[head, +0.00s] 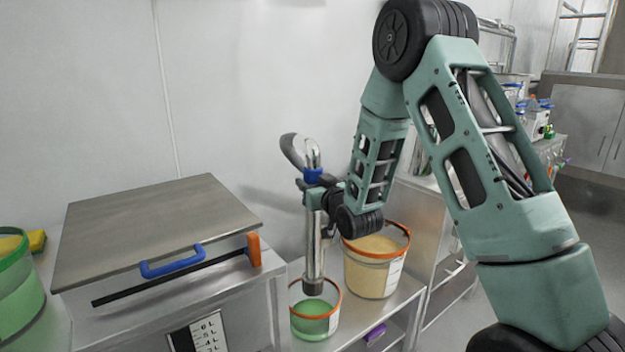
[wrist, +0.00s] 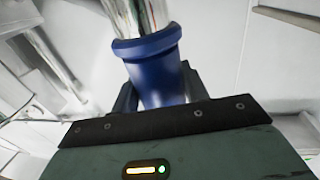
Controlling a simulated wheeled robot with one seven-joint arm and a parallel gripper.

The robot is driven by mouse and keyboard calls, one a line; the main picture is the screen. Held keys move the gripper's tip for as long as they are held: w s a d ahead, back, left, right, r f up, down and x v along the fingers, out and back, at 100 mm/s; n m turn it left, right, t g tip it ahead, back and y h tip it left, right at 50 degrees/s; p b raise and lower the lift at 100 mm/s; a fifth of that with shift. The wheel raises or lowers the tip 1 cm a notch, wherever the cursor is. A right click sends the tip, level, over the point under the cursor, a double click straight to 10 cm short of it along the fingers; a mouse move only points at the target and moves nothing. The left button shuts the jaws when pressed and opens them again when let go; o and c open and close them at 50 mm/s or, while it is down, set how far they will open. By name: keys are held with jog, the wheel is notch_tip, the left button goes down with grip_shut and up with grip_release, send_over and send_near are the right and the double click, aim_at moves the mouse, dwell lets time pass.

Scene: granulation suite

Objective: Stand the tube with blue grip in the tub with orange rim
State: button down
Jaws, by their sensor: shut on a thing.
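The tube (head: 315,245) is a long metal pipe with a blue grip (head: 313,175) near its top and a grey hose curving from the upper end. My gripper (head: 318,186) is shut on it at the blue grip, which also fills the space between the jaws in the wrist view (wrist: 152,68). The tube hangs nearly upright. Its dark lower end shows within the mouth of a small orange-rimmed tub (head: 315,328) with green contents. I cannot tell whether the end touches the contents or bottom. A larger orange-rimmed tub (head: 372,283) of beige powder stands behind right.
The tubs stand on a metal bench (head: 410,290). A steel cabinet (head: 160,235) with a blue handle (head: 172,262) and an orange-ended black rod (head: 175,278) is close on the left. A green-rimmed tub (head: 18,290) is at far left. A purple item (head: 375,334) lies below the bench top.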

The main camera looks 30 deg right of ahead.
jog(key=shift+f+b, duration=5.4)
jog(key=shift+f, duration=1.2)
jog(key=c, duration=0.7)
grip_release()
jog(key=shift+o, duration=0.2)
jog(key=shift+f, duration=0.1)
jog(key=shift+s, duration=0.15)
jog(key=p, duration=0.5)
send_near(317, 232)
jog(key=w, duration=0.3)
jog(key=shift+w+d+r, duration=0.1)
jog(key=shift+d+r, duration=0.1)
jog(key=shift+r, duration=0.15)
